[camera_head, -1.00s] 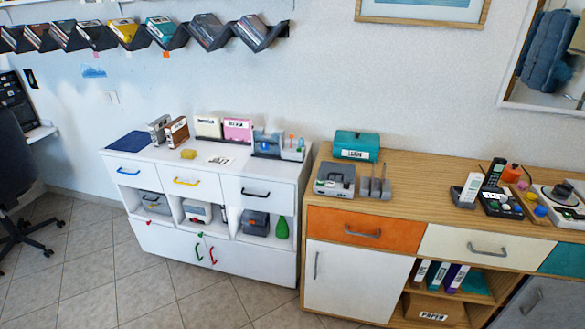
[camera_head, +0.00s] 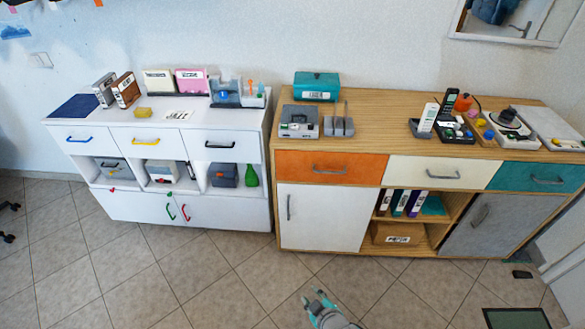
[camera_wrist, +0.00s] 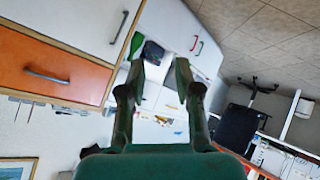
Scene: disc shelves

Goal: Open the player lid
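A grey box-shaped device (camera_head: 299,121) with a label, which may be the player, sits at the left end of the wooden cabinet top. Its lid looks shut, but it is small in view. A flat device with a dark round part (camera_head: 508,120) stands at the right end of that top; I cannot tell if this is the player. My gripper (camera_head: 315,297) is over the floor, low in the head view, well in front of the cabinets. In the wrist view my gripper (camera_wrist: 161,75) has its fingers apart with nothing between them.
The wooden cabinet (camera_head: 450,143) also bears a teal box (camera_head: 317,85), grey slotted holder (camera_head: 339,125) and phone (camera_head: 448,102). A white cabinet (camera_head: 90,136) with small items stands to its left.

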